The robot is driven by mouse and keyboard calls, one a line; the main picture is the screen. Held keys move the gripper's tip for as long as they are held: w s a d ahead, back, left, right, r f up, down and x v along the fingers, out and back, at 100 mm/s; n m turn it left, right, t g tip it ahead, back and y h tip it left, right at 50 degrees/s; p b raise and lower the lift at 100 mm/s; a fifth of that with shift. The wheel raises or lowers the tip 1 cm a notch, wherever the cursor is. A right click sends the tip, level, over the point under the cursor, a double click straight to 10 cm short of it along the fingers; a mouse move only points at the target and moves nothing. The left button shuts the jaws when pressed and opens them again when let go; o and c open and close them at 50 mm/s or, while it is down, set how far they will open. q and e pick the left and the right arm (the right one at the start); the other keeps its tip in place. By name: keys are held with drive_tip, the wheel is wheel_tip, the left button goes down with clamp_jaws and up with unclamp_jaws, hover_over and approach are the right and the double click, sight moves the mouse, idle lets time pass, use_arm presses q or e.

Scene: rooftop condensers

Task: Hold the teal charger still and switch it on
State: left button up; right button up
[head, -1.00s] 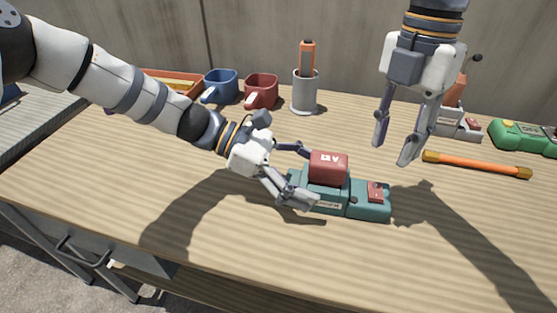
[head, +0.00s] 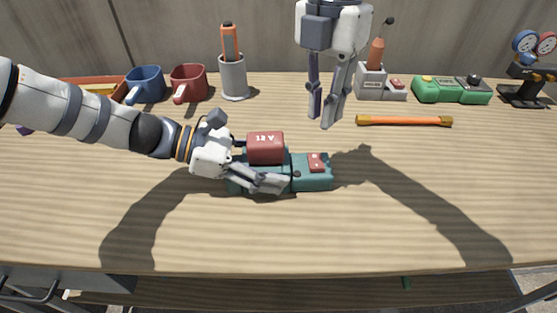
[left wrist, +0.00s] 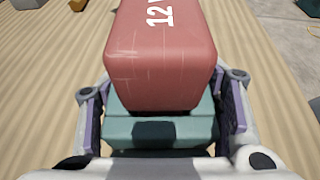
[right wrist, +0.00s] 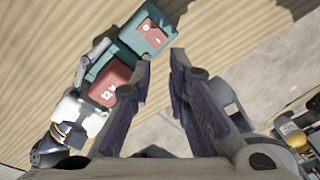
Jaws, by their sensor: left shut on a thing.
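The teal charger (head: 305,181) lies on the wooden bench with a red battery block (head: 266,148) seated on its left part. A red rocker switch (head: 317,163) is on its right part; the switch also shows in the right wrist view (right wrist: 152,33). My left gripper (head: 262,170) is shut on the charger's left part, one finger on each side; the left wrist view shows the teal body (left wrist: 160,130) between the fingers, below the red block. My right gripper (head: 322,122) is open and empty, pointing down, above and behind the charger's right end.
An orange bar (head: 404,120) lies behind right. A grey charger (head: 380,84), a green charger (head: 451,89) and gauges (head: 527,68) stand along the back. Blue mug (head: 145,85), red mug (head: 188,83) and a grey cup (head: 233,77) stand back left. The bench front is clear.

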sight(317, 174)
wheel_tip(317, 174, up, 4)
drive_tip(key=m, duration=0.7)
clamp_jaws()
drive_tip(key=shift+r+m, duration=0.5)
drive_tip(key=shift+m, duration=0.7)
drive_tip(key=f, duration=0.4)
drive_tip(key=s+f, duration=0.1)
drive_tip(key=f, duration=0.9)
drive_tip(key=shift+s, duration=0.35)
drive_tip(key=shift+s+f, duration=0.15)
drive_tip(key=shift+f, duration=0.2)
